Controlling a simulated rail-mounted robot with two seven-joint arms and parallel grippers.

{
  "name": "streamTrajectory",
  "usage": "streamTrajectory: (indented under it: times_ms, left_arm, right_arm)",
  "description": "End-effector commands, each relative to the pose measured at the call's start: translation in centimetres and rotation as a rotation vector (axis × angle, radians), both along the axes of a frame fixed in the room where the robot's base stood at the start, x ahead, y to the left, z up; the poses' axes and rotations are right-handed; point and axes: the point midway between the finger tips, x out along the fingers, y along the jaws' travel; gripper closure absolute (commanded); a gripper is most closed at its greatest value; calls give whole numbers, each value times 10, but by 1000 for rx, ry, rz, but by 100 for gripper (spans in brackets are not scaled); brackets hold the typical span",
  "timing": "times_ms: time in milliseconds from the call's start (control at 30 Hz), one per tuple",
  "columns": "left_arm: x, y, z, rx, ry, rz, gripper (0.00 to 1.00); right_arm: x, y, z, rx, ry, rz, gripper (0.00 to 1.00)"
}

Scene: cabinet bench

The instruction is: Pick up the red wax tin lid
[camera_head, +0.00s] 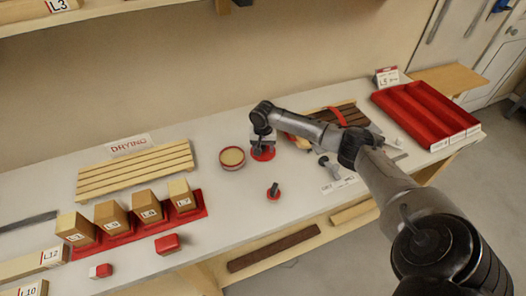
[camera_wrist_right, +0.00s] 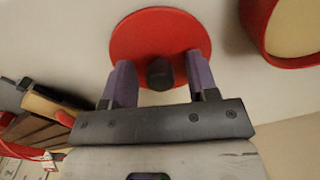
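The red wax tin lid (camera_head: 264,155) lies flat on the bench, a red disc mostly under my right gripper. In the right wrist view the lid (camera_wrist_right: 135,40) shows its dark round knob (camera_wrist_right: 160,74) in the middle. My right gripper (camera_head: 263,141) points down over the lid. Its two purple-grey fingers (camera_wrist_right: 160,75) are apart, one on each side of the knob, with a gap on both sides. The round red tin (camera_head: 232,166) stands open just left of the lid, with pale yellow wax inside. My left gripper is not in view.
A small red piece with a dark handle (camera_head: 273,191) stands in front of the lid. A wooden drying rack (camera_head: 135,170) and a red tray of wooden blocks (camera_head: 120,236) are at left. A red slotted tray (camera_head: 425,112) is at right. Bare bench lies in front of the tin.

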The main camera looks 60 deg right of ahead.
Motion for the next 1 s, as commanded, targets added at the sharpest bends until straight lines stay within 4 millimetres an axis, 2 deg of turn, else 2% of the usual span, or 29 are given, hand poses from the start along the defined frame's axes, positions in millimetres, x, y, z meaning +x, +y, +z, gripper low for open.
streamTrajectory:
  times_ms: [67, 500, 767, 1000]
  left_arm:
    - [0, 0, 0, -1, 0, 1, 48]
    - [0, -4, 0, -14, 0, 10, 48]
    - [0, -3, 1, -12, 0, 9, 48]
    - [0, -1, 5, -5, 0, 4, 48]
  right_arm:
    - [0, 0, 0, 0, 0, 0, 54]
    - [0, 0, 0, 0, 0, 0, 96]
    - [0, 0, 1, 0, 0, 0, 96]
    - [0, -1, 18, -1, -1, -1, 96]
